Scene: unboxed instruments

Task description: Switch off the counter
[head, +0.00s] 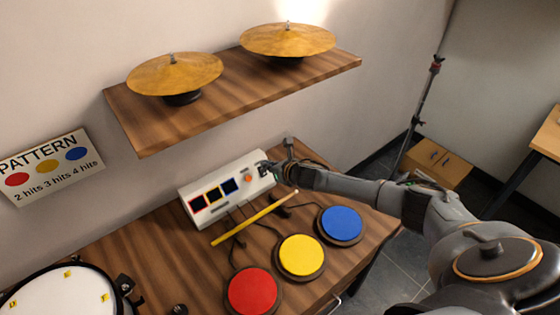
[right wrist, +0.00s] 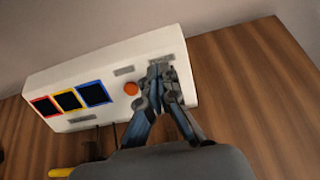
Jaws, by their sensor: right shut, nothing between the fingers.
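The counter (head: 202,211) is a white box on the wooden table. Its front has three small dark screens framed in red, yellow and blue, and an orange-red round button (head: 248,179). In the right wrist view the counter (right wrist: 120,68) fills the upper left, with the button (right wrist: 131,89) just left of my fingers. My right gripper (right wrist: 160,70) is shut and empty, its fingertips over the right end of the counter's face. They cover part of that end, and I cannot tell if they touch it. In the head view my right gripper (head: 266,168) is right of the button. My left gripper is not in view.
A yellow drumstick (head: 255,218) lies in front of the counter. Red (head: 253,290), yellow (head: 300,255) and blue (head: 341,224) pads stand nearer. A shelf (head: 150,130) with two cymbals hangs above. A drum (head: 55,295) is at the lower left.

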